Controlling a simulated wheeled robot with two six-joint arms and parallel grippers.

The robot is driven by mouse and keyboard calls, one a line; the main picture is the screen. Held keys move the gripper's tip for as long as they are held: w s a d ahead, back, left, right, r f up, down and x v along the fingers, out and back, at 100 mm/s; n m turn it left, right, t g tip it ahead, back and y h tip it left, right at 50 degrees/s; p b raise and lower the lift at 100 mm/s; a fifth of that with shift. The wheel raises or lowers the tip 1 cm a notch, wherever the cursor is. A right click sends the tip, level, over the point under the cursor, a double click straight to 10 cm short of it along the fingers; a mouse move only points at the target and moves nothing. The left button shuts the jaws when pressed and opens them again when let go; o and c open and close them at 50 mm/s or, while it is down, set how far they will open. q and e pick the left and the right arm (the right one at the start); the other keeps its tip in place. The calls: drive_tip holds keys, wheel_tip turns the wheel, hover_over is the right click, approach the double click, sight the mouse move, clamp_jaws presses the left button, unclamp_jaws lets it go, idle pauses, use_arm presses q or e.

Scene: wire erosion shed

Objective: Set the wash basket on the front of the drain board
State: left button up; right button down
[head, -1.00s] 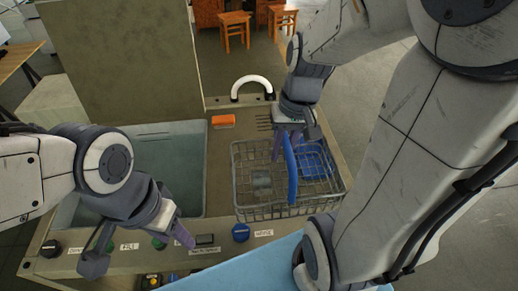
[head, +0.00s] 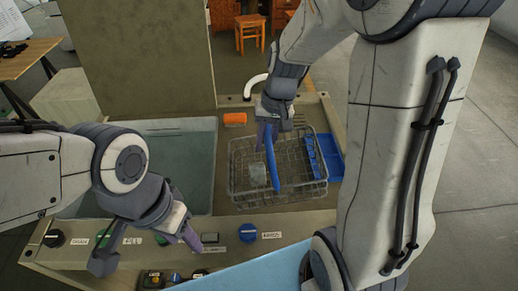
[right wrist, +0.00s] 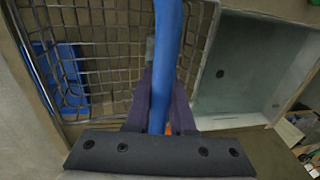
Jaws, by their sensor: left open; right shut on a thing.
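The wash basket (head: 240,197) is a grey wire basket with a blue handle (head: 272,170) across its top. My right gripper (head: 268,140) is shut on that handle; in the right wrist view my fingers (right wrist: 161,110) sit on either side of it. The basket is over the drain board (head: 228,210), the beige surface right of the tank. I cannot tell whether its bottom touches the board. A small pale grey piece (head: 257,171) shows through the wires, seemingly inside. My left gripper (head: 148,250) is open and empty over the front control panel.
A blue slotted tray (head: 327,160) lies right of the basket. The water tank (head: 175,165) is at left. An orange block (head: 235,119) and a white curved pipe (head: 256,84) are behind the basket. Knobs, including a blue one (head: 247,233), line the front panel (head: 300,222).

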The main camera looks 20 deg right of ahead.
drive_tip(key=shift+w+a+f, duration=0.2)
drive_tip(key=shift+f, duration=0.6)
drive_tip(key=shift+w+a+f, duration=0.2)
drive_tip(key=shift+f, duration=0.65)
drive_tip(key=shift+w+a+f, duration=0.2)
drive_tip(key=shift+f, duration=0.6)
drive_tip(key=c, duration=0.8)
unclamp_jaws()
drive_tip(key=shift+s, duration=0.1)
drive_tip(key=shift+o, duration=0.2)
